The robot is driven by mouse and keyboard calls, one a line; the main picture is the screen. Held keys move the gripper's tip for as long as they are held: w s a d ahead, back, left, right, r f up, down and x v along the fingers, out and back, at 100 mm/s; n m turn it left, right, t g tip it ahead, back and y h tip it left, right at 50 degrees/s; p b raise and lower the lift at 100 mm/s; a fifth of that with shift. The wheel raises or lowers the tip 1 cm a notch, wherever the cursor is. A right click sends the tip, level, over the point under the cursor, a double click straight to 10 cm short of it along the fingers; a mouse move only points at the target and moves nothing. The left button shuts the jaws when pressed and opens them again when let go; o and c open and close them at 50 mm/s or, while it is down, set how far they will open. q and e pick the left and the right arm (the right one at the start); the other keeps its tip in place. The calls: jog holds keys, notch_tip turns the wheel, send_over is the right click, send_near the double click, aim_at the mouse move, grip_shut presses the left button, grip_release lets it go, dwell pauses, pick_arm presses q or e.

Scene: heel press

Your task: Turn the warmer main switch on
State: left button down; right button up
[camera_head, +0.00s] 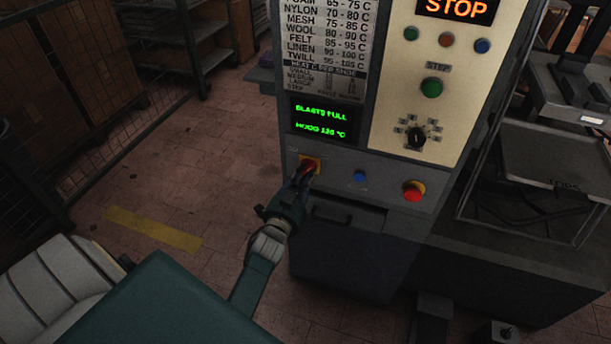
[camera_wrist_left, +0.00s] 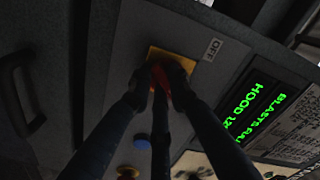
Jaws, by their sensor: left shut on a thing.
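The main switch (camera_head: 310,164) is a red handle on a yellow square plate, low on the left of the machine's front panel. In the left wrist view the yellow plate (camera_wrist_left: 172,58) shows with an "OFF" label beside it. My left gripper (camera_head: 304,174) reaches up to the switch, and its fingers are shut on the red handle (camera_wrist_left: 161,78). The fingers hide much of the handle, so I cannot tell its exact angle. My right gripper is not in either view.
Right of the switch are a blue button (camera_head: 360,176) and a red emergency stop button (camera_head: 414,190). Above is a green-lit display (camera_head: 321,124). A rotary knob (camera_head: 417,138) and a green button (camera_head: 431,87) sit on the cream panel. A drawer handle (camera_head: 331,215) lies below.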

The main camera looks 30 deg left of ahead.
pick_arm(q)
jog(key=shift+m, duration=0.5)
jog(key=c, duration=1.6)
grip_release()
jog(key=shift+c, duration=0.2)
jog(key=shift+s, duration=0.15)
jog(key=v, duration=1.1)
jog(key=shift+s, duration=0.4)
jog(key=shift+f, duration=0.1)
